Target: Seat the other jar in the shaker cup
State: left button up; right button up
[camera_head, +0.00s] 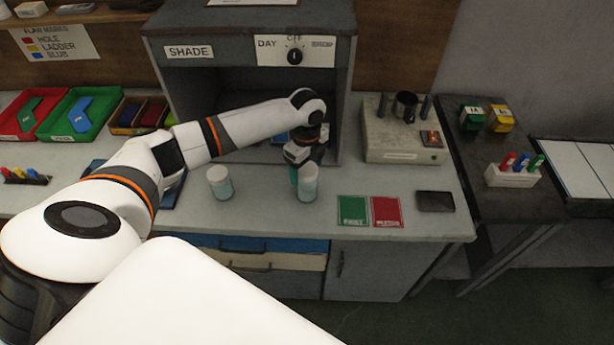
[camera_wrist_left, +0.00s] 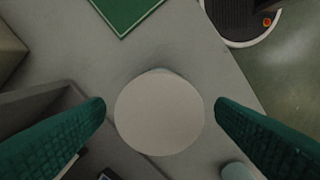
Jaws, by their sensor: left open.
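A white-lidded jar (camera_head: 308,187) with a pale teal body stands upright on the bench in front of the grey cabinet. My left gripper (camera_head: 307,168) is open over this jar. In the left wrist view the jar's round lid (camera_wrist_left: 159,112) lies between the two teal fingers, with a gap on each side. A second similar jar (camera_head: 220,184) stands upright to the left; part of it shows at the bottom edge of the left wrist view (camera_wrist_left: 238,172). The dark shaker cup (camera_head: 405,105) sits on the beige machine at the back right; its inside cannot be made out. My right gripper is out of view.
A green card (camera_head: 352,210) and a red card (camera_head: 387,211) lie right of the jars, beside a dark flat pad (camera_head: 435,201). The cabinet (camera_head: 345,110) stands behind my gripper. The beige machine (camera_head: 374,140) stands right of it. Bench between the jars is clear.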

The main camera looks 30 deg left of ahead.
pick_arm(q)
jog(key=shift+f, duration=0.75)
jog(key=c, duration=1.4)
jog(key=shift+c, duration=0.2)
jog(key=shift+r, duration=0.1)
